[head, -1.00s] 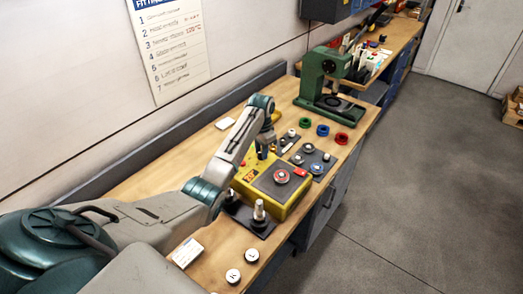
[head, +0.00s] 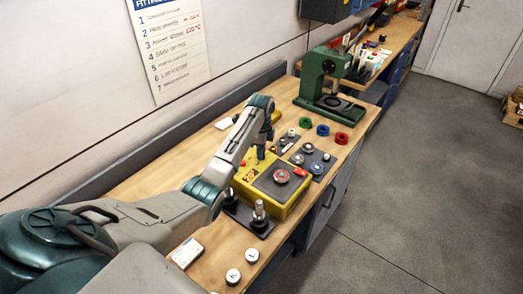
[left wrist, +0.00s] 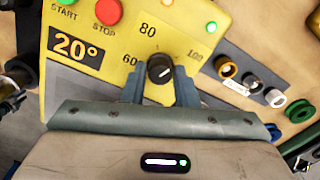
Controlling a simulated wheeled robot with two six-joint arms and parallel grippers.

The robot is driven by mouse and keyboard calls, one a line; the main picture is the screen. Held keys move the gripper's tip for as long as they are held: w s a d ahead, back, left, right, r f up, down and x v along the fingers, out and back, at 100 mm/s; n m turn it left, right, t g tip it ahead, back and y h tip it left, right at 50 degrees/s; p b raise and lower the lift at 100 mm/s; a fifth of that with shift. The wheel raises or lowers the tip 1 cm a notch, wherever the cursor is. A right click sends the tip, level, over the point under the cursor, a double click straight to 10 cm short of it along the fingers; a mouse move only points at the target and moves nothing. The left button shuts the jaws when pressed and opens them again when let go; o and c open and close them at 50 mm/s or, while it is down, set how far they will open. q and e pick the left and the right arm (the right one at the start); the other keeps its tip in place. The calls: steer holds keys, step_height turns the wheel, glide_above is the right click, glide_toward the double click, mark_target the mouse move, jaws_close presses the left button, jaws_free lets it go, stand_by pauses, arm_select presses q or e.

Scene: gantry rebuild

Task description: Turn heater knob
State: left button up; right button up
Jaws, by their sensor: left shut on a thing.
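The yellow heater (head: 292,208) stands on the bench in the head view. In the left wrist view its yellow face (left wrist: 110,50) shows a display (left wrist: 76,48) reading 20°, and a dial marked 60, 80 and 100. The black knob (left wrist: 160,68) sits below these marks, with a short white line on it. My left gripper (left wrist: 159,86) is shut on the knob, one finger on each side. In the head view this gripper (head: 262,152) is small at the heater's back corner, and the knob is hidden there. My right gripper is not in view.
A green START button (left wrist: 57,14) and a red STOP button (left wrist: 108,12) sit left of the dial. Green, blue and red rings (head: 323,130) and a dark parts plate (head: 315,163) lie beyond the heater. A green press (head: 325,80) stands farther back.

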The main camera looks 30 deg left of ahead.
arm_select(q)
steer(key=shift+w+a+r+m, duration=0.1)
steer(key=shift+r+m, duration=0.1)
steer(key=shift+m, duration=0.9)
steer(key=o, duration=0.9)
steer(key=shift+o, duration=0.4)
